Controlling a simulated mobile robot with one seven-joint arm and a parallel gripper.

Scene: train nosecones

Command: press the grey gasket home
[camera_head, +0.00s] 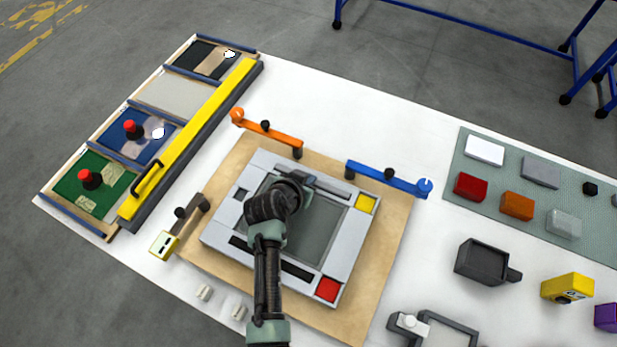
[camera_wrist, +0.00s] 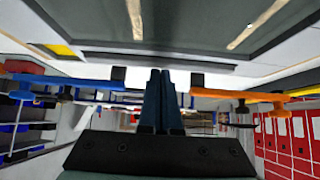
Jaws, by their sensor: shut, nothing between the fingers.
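A light grey square panel (camera_head: 222,228) lies on a tan board, with a dark glassy window (camera_head: 318,236) in its middle. A darker grey strip (camera_head: 325,192) runs along the window's far edge; I cannot tell for sure whether this is the gasket. My gripper (camera_wrist: 160,72) is shut and empty, its fingertips close to the panel's edge strip in the wrist view. Whether they touch it I cannot tell. In the head view my wrist covers the upper left of the window and hides the fingertips. The window (camera_wrist: 190,22) also fills the top of the wrist view.
Trays with a yellow rail (camera_head: 188,142) lie far left. Coloured blocks (camera_head: 517,205) sit on a mat at right.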

